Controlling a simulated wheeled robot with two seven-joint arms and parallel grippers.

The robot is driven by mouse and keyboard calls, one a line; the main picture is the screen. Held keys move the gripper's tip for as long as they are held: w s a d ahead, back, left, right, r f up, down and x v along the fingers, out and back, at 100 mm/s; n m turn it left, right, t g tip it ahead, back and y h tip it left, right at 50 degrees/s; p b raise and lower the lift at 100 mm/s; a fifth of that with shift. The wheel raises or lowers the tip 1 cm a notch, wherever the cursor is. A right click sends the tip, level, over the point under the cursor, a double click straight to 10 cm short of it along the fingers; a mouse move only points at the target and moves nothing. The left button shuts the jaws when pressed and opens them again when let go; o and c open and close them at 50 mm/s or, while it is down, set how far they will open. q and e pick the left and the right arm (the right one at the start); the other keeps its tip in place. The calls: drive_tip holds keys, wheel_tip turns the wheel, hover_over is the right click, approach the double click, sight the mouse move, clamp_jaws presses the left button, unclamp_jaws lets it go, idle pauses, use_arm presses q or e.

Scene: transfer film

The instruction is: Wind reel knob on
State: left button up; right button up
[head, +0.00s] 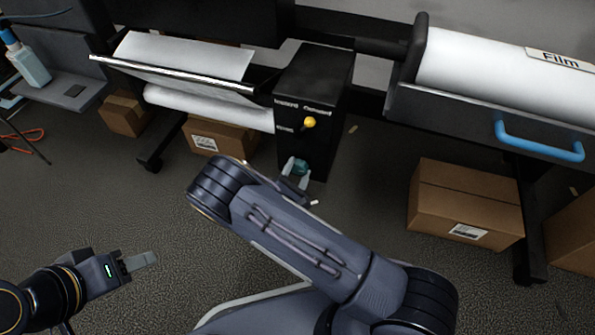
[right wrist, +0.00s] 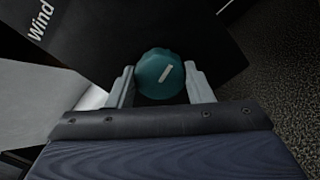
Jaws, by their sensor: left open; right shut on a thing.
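The reel knob is a round teal knob (right wrist: 160,76) with a pale mark, on the dark control box below the "Wind" lettering in the right wrist view. It also shows in the head view (head: 300,167) low on the black control box (head: 318,90). My right gripper (right wrist: 162,84) is shut on the knob, one finger on each side. The pale mark on the knob's face runs at a slant in this view. My left gripper (head: 146,259) is open and empty at the lower left, over the floor and far from the box.
A yellow knob (head: 310,122) sits higher on the box. A film roll (head: 490,70) lies in a holder with a blue handle (head: 545,140) at the right. Cardboard boxes (head: 440,196) stand on the floor. A spray bottle (head: 28,64) stands at the far left. Floor around my left gripper is clear.

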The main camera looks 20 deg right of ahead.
idle(0.3)
drive_tip(key=o, duration=1)
drive_tip(key=p+v, duration=0.2)
drive_tip(key=v, duration=0.5)
drive_tip(key=shift+s+a, duration=0.25)
drive_tip(key=shift+s, duration=0.1)
